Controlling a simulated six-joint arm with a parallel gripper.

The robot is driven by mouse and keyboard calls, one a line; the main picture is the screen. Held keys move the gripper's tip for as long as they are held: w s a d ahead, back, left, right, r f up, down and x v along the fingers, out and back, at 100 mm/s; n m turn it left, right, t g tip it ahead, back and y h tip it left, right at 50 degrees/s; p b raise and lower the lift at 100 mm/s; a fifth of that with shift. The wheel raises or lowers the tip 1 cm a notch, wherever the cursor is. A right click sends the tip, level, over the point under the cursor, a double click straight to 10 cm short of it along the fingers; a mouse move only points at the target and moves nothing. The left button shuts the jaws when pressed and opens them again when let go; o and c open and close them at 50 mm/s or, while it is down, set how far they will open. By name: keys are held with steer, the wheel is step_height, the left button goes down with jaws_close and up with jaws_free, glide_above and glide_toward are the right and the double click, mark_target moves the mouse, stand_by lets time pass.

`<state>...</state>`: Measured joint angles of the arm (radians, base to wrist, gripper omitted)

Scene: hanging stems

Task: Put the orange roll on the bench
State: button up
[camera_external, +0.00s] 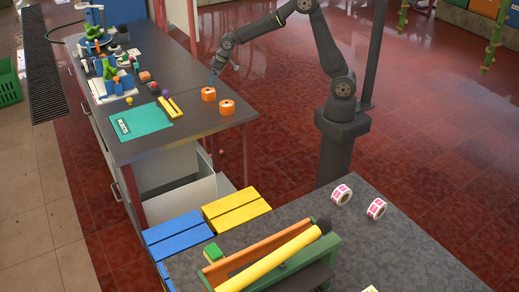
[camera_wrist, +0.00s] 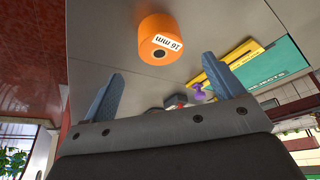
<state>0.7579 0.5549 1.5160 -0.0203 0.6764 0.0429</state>
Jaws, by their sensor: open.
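Two orange rolls stand close together on the dark grey worktop at the left in the external view, one roll (camera_external: 208,94) nearer my gripper and the other roll (camera_external: 227,107) to its lower right. In the wrist view one orange roll (camera_wrist: 158,30) shows, with a white label reading 16 mm upside down and a dark centre hole. My gripper (camera_external: 214,74) is just above the worktop, beyond the nearer roll. In the wrist view my gripper (camera_wrist: 163,68) has its blue-grey fingers wide apart and nothing between them; the roll lies ahead of the fingertips.
The worktop (camera_external: 160,58) also carries a green mat (camera_external: 140,124), a yellow tool (camera_external: 169,106), a purple piece (camera_wrist: 199,92) and clutter at the back. A second grey table (camera_external: 430,255) in front holds two pink-and-white rolls (camera_external: 341,194) and a yellow roller (camera_external: 275,262).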

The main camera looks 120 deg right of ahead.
mark_target(210, 91)
steer(key=v, duration=0.3)
steer(key=shift+r, duration=0.15)
steer(key=x, duration=1.2)
steer(key=shift+r, duration=0.95)
